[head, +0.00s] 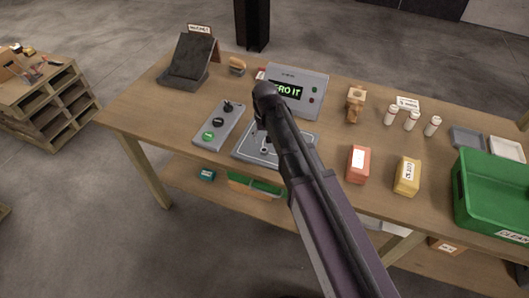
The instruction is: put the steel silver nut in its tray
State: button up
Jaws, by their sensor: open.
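I cannot make out the steel silver nut; my arm covers part of the table. My gripper (263,143) is mostly hidden behind my arm's end, low over the grey metal plate (245,155) in front of the display box. It is open. Whether anything lies between or under the fingers cannot be told. Two small shallow trays stand at the right, a grey one (468,138) and a white one (506,149), behind the green crate. I cannot tell which belongs to the nut.
A display box (309,83) stands behind the plate, a button panel (219,124) left of it. A red box (358,164), a yellow box (407,176), several white bottles (411,121), a wooden figure (355,104) and a green crate (485,200) occupy the right. The table's left front is clear.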

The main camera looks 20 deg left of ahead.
aim_at(264, 148)
jog(key=shift+f, duration=0.1)
jog(key=shift+a+f+b, duration=0.15)
jog(key=shift+f+b, duration=1.15)
jog(key=shift+b, duration=0.05)
jog(key=shift+a+f+b, duration=0.1)
jog(key=shift+f+b, duration=1.15)
jog(key=shift+b, duration=0.05)
jog(key=shift+c, duration=0.2)
grip_shut()
